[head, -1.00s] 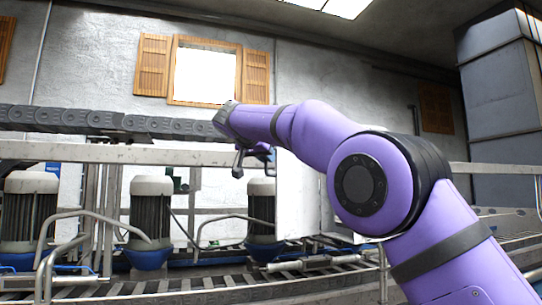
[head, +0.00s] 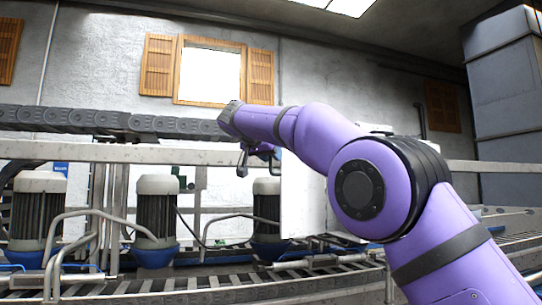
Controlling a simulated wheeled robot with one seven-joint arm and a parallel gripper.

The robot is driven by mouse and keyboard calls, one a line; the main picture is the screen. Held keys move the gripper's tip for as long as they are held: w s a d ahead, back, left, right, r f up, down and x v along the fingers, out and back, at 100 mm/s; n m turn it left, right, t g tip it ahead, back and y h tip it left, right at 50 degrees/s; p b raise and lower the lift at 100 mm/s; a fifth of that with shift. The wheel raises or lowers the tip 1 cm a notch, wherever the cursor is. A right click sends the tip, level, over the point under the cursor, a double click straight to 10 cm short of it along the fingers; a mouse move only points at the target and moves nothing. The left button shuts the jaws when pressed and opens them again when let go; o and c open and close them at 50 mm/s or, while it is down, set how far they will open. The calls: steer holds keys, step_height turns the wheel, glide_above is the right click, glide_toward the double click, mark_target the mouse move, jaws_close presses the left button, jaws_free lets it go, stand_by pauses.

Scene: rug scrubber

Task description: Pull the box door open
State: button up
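A white box (head: 303,200) stands behind my purple arm, right of the motors. Its pale flat face shows below the forearm, and the arm hides much of the rest. I cannot make out which part is the door or whether it is ajar. My gripper (head: 243,168) hangs below the wrist, just left of the box's left edge. Its dark fingers point down and look small. I cannot tell whether they are apart or touching the box.
Several motors with blue bases, one of them a motor (head: 155,215) near the middle, stand behind bent grey pipes. A black cable chain (head: 110,122) and a pale beam (head: 100,151) run across at wrist height. A roller track (head: 200,295) lies in front.

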steer(key=v, duration=1)
steer(key=shift+s+a+r, duration=0.15)
steer(key=shift+s+a, duration=0.05)
steer(key=shift+s, duration=0.1)
steer(key=s+d+f+n+g+y, duration=0.15)
steer(key=s+d+f, duration=0.25)
steer(key=d, duration=0.4)
steer(key=s+d+f+n+g+y, duration=0.1)
steer(key=s+d+f+n, duration=0.1)
steer(key=s+d+f, duration=0.45)
steer(key=s+d+f+n+g+y, duration=0.1)
steer(key=s+d+n+y, duration=0.15)
steer(key=d, duration=0.65)
steer(key=s+d+f+g+y, duration=0.1)
steer(key=s+d+f, duration=0.1)
steer(key=s+f, duration=1)
steer(key=s+d+f+n+g+y, duration=0.1)
steer(key=s+d+f+y, duration=0.1)
steer(key=s+f, duration=1.1)
steer(key=shift+s+d, duration=0.7)
steer(key=shift+s, duration=0.35)
